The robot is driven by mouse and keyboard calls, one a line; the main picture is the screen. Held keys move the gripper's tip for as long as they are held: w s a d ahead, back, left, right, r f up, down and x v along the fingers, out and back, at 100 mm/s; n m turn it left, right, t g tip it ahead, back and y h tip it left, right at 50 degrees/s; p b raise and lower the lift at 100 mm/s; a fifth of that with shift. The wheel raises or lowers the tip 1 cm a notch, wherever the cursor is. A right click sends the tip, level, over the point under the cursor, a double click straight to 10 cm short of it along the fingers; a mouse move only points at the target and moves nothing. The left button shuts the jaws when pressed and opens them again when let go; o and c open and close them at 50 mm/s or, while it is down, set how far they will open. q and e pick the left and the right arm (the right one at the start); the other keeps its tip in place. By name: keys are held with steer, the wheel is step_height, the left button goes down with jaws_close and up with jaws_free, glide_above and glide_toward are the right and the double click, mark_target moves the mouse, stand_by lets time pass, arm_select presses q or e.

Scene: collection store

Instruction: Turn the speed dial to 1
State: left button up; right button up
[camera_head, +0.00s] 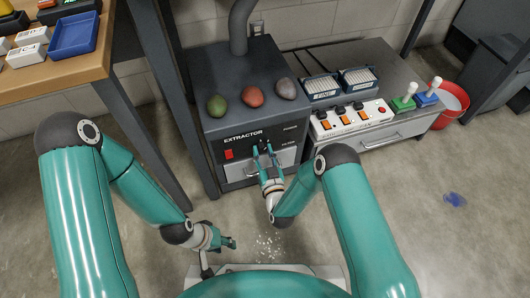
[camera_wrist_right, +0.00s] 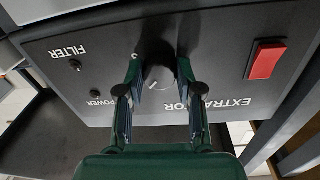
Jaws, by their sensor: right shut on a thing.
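The extractor (camera_head: 238,106) is a dark grey cabinet with a front panel marked EXTRACTOR. Its speed dial (camera_wrist_right: 159,78) is a round dark knob with a light grey face in the right wrist view. My right gripper (camera_wrist_right: 158,84) is shut on the dial, one finger on each side. In the head view the right gripper (camera_head: 264,149) is at the front panel and covers most of the dial. The number scale around the dial is mostly hidden; a 3 shows in part beside a finger. My left gripper (camera_head: 230,243) hangs low over the floor, away from the extractor; its opening is unclear.
A red switch (camera_wrist_right: 267,60) and small FILTER (camera_wrist_right: 75,65) and POWER (camera_wrist_right: 95,93) controls flank the dial. Three egg-shaped stones, green, red (camera_head: 255,96) and grey, lie on top. A power strip (camera_head: 350,118) stands on the right cabinet. White bits (camera_head: 268,245) lie on the floor.

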steer(key=n, duration=0.2)
steer(key=n+b, duration=0.1)
steer(key=n, duration=0.1)
steer(key=shift+w+d+f+n, duration=0.1)
steer(key=shift+w+d+n, duration=0.1)
steer(key=shift+n, duration=0.1)
steer(key=shift+n+b, duration=0.55)
steer(key=shift+n, duration=1.45)
steer(key=o, duration=1.2)
steer(key=shift+c, duration=0.2)
steer(key=shift+a+y, duration=0.1)
steer(key=shift+y, duration=0.3)
steer(key=shift+s, duration=0.15)
steer(key=v, duration=0.7)
steer(key=shift+s+f, duration=0.15)
